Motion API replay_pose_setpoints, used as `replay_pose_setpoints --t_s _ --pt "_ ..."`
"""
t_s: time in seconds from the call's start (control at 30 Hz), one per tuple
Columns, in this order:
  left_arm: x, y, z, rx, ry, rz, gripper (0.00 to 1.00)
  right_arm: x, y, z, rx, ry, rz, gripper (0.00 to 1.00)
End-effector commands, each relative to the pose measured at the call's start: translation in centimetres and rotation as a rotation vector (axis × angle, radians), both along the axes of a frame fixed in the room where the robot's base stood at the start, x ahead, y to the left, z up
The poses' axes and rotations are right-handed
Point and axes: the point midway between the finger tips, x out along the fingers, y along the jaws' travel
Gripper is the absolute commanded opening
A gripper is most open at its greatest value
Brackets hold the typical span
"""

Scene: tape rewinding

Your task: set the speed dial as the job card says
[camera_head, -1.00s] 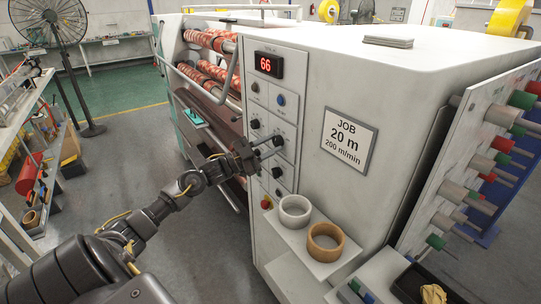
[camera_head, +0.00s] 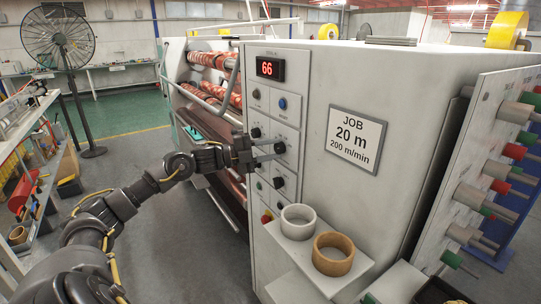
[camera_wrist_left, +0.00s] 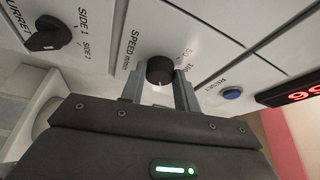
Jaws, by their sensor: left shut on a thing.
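The job card (camera_head: 356,139) on the cabinet side reads "JOB 20 m 200 m/min". The speed dial is a black round knob with a white mark, below the label "SPEED m/min", in the left wrist view (camera_wrist_left: 160,71). My left gripper (camera_head: 273,151) is at the control panel, its two fingers on either side of this dial, shut on it. The fingers also show in the left wrist view (camera_wrist_left: 160,92). They hide part of the dial's scale, so I cannot read its setting. My right gripper is not in view.
The red display (camera_head: 270,68) reads 66. A blue reset button (camera_wrist_left: 232,94) and the black turret knob (camera_wrist_left: 47,34) flank the dial. Below the panel, a white ring (camera_head: 298,221) and a brown ring (camera_head: 333,253) stand on a shelf (camera_head: 297,254).

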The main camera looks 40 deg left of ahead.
Motion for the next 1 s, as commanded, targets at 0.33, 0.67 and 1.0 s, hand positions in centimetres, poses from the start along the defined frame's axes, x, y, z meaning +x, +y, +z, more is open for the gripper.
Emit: replay_pose_setpoints --t_s 0.33,0.67,1.0 --pt "-0.01 -0.06 -0.05 0.044 -0.011 -0.002 0.09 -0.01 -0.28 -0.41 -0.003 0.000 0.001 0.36" --pt "-0.01 -0.07 -0.05 0.045 -0.012 -0.002 0.35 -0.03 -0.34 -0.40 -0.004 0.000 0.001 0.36" --pt "0.01 -0.03 0.02 0.043 -0.012 -0.001 0.53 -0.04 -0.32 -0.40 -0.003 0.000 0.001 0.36"
